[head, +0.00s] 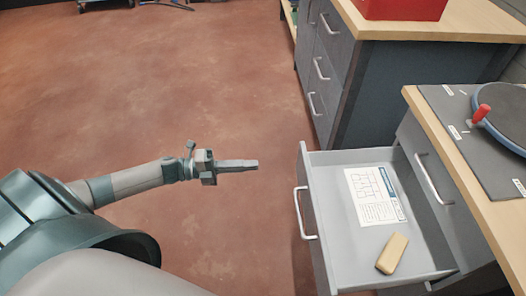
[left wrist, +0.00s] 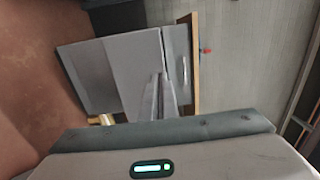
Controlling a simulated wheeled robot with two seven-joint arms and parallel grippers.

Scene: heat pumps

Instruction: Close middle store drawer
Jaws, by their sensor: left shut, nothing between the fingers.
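A grey drawer (head: 335,159) stands pulled out from the cabinet at the right in the head view. Its front faces left and carries a pale bar handle (head: 301,213). A printed sheet (head: 373,195) and a tan block (head: 392,253) lie inside it. My left gripper (head: 256,165) is shut and empty. It is left of the drawer front in the picture, apart from the handle, with its fingers pointing right. Its fingers (left wrist: 165,97) also show in the left wrist view. My right gripper is not in view.
A wooden worktop (head: 435,120) with a dark mat and a round plate with a red knob (head: 481,114) is above the drawer cabinet. Another drawer cabinet (head: 333,75) stands behind, with a red box (head: 403,9) on top. The floor (head: 150,90) at left is clear.

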